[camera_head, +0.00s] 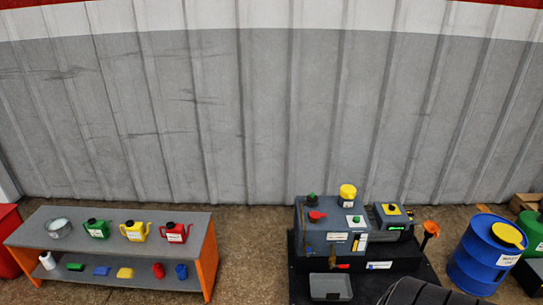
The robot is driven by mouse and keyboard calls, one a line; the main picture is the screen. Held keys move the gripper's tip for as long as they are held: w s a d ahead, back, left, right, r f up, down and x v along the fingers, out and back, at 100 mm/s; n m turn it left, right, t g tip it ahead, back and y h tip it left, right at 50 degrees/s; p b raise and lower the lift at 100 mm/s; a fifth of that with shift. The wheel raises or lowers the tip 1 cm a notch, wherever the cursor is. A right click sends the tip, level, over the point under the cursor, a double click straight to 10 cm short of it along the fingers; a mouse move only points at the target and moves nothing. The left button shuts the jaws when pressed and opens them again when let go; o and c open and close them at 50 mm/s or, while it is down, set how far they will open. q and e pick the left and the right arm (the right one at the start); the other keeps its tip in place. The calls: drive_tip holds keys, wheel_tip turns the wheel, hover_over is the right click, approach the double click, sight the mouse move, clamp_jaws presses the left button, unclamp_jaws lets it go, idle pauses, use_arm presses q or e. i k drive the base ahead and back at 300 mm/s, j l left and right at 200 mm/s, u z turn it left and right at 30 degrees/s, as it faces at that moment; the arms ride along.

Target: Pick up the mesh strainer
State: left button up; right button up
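A small round silver-grey vessel (58,228) with a pale inside stands at the left end of the bench top. It looks like the mesh strainer, but it is too small to make out any mesh. It is upright on the grey bench top (130,250), left of the green can. Neither of my grippers shows in the head view.
Green (97,228), yellow (134,231) and red (175,232) cans line the orange-sided bench. Its lower shelf holds a white bottle (47,260) and small coloured items. A machine (335,235), grey tray (330,287) and blue drum (485,255) stand right. Floor between is clear.

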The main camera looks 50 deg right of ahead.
sight(311, 198)
drive_tip(key=z, duration=1.85)
